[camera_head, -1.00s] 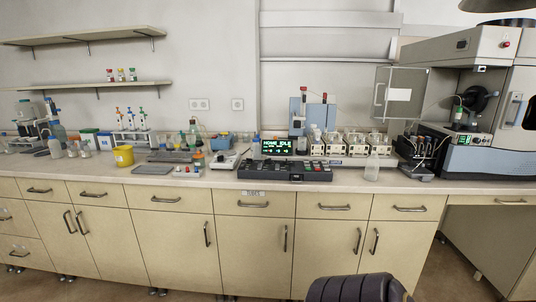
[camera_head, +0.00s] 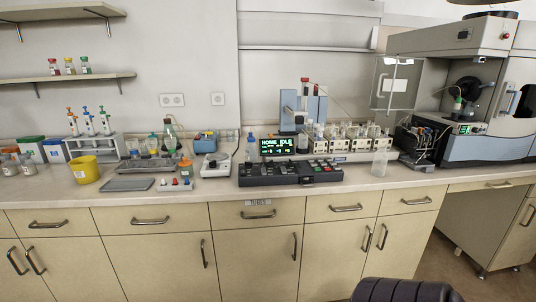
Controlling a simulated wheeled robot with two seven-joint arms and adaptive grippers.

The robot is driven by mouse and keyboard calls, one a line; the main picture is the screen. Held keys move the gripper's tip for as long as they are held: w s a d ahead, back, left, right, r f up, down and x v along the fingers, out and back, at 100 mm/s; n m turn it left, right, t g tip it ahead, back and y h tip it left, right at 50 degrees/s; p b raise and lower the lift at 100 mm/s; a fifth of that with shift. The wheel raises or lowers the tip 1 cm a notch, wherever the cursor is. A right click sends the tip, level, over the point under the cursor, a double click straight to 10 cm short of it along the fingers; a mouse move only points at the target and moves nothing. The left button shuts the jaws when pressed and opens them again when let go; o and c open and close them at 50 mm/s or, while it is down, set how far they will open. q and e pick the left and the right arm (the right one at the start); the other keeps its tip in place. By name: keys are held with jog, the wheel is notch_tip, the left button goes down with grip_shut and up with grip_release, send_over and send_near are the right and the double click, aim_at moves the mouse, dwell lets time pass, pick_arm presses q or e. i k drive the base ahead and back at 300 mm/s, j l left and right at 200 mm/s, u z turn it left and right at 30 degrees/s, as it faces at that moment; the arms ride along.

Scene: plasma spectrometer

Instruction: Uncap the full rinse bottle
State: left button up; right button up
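Neither of my grippers is in view. A small blue-tinted bottle (camera_head: 250,148) stands just left of the lit display. I cannot tell which bottle is the full rinse bottle, and caps and fill levels are too small to read.
The bench top (camera_head: 215,194) has a clear front strip. A black keypad unit (camera_head: 290,173) sits mid-bench under the display (camera_head: 278,145). A yellow tub (camera_head: 84,170) and grey tray (camera_head: 128,185) are left; the large spectrometer (camera_head: 480,140) is right.

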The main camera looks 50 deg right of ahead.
aim_at(251, 149)
jog(key=i+z, duration=0.25)
jog(key=z, duration=0.15)
jog(key=i+z, duration=0.25)
jog(key=z, duration=0.15)
jog(key=i+z, duration=0.35)
jog(key=i+j+z, duration=0.2)
jog(key=i+z, duration=0.15)
jog(key=i, duration=0.1)
